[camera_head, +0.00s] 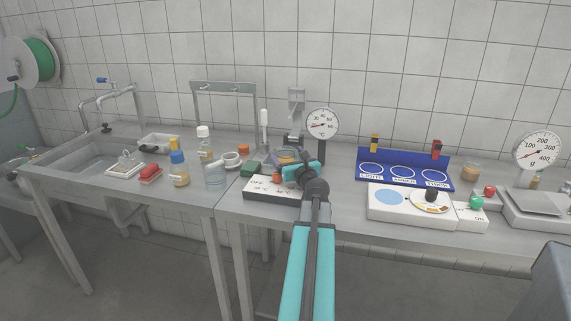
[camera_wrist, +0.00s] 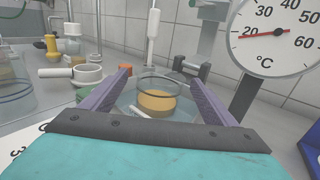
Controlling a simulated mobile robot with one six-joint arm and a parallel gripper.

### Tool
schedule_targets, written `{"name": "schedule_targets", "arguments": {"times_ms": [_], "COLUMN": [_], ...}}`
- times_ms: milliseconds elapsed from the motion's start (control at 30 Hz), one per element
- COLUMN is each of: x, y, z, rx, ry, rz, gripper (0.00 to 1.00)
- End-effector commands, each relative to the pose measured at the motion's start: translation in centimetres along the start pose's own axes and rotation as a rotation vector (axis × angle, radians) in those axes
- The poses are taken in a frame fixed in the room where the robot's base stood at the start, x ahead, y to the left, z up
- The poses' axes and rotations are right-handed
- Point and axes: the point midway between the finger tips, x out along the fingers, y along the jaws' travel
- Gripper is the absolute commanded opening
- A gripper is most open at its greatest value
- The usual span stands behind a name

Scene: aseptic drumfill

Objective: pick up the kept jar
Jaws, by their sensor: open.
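A clear glass jar with an orange-yellow content (camera_wrist: 157,101) stands in a wide clear glass dish (camera_wrist: 128,98) in the wrist view. My gripper (camera_wrist: 160,80) is open, with its two purple-grey fingers on either side of the jar in the picture; I cannot tell whether they touch it. A short white rod (camera_wrist: 139,112) lies in front of the jar. In the head view my gripper (camera_head: 291,168) is over the white heating box (camera_head: 262,189) and hides part of the dish. Another small jar with tan content (camera_head: 471,172) stands at the right; no label tells which is the kept one.
A dial thermometer (camera_wrist: 272,32) stands close on the right, and a white upright probe (camera_wrist: 152,30) behind the jar. A white mortar-like cup (camera_wrist: 86,76) and bottles (camera_head: 204,140) are to the left. A blue rack (camera_head: 405,172) and a scale (camera_head: 540,203) are to the right.

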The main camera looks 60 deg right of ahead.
Motion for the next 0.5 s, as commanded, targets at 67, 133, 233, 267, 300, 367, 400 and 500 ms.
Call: {"name": "schedule_targets", "arguments": {"times_ms": [67, 133, 233, 267, 300, 367, 400, 500], "x": [0.0, -0.01, -0.01, -0.01, -0.01, 0.0, 0.0, 0.0], "y": [0.0, 0.01, 0.01, 0.01, 0.01, 0.01, 0.01, 0.01], "z": [0.0, 0.0, 0.0, 0.0, 0.0, 0.0, 0.0, 0.0], "rx": [0.0, 0.0, 0.0, 0.0, 0.0, 0.0, 0.0, 0.0], "ry": [0.0, 0.0, 0.0, 0.0, 0.0, 0.0, 0.0, 0.0], "rz": [0.0, 0.0, 0.0, 0.0, 0.0, 0.0, 0.0, 0.0], "gripper": [0.81, 0.81, 0.72, 0.67, 0.61, 0.5, 0.44, 0.27]}}
